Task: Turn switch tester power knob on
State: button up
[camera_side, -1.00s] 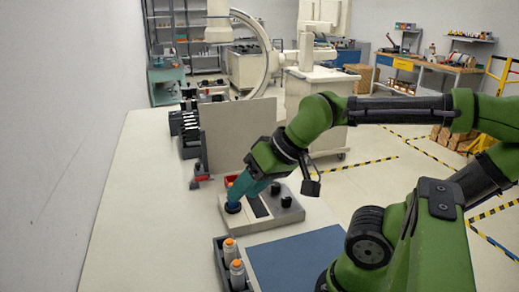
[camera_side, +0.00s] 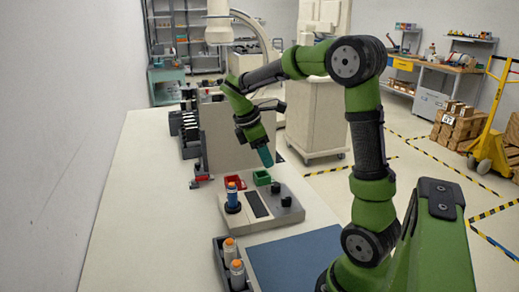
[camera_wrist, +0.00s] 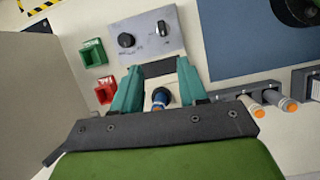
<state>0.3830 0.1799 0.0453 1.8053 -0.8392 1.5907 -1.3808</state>
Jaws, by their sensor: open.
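The switch tester (camera_side: 285,219) is a pale grey box on the table. It has two black knobs at its right end, one farther back (camera_side: 276,188) and one nearer (camera_side: 286,201), and a dark panel (camera_side: 257,204). A blue switch (camera_side: 232,196) stands upright in a round dark holder at its left end. My gripper (camera_side: 265,160) is raised above the back of the tester, teal fingers pointing down. In the wrist view, the open fingers (camera_wrist: 158,66) are empty, with the blue switch (camera_wrist: 160,97) seen between them. The round knob (camera_wrist: 126,40) and the ridged knob (camera_wrist: 162,28) are beyond the fingertips.
A red bin (camera_side: 233,182) and a green bin (camera_side: 262,177) stand behind the tester. A grey upright panel (camera_side: 229,135) is farther back. A dark rack (camera_side: 222,265) with orange-topped switches (camera_side: 231,250) and a blue mat (camera_side: 295,262) lie in front.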

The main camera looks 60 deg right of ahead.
aim_at(286, 198)
jog(key=shift+n, duration=0.5)
jog(key=x, duration=1.6)
jog(key=shift+s+f, duration=0.3)
jog(key=shift+s, duration=0.15)
jog(key=shift+c, duration=0.3)
grip_shut()
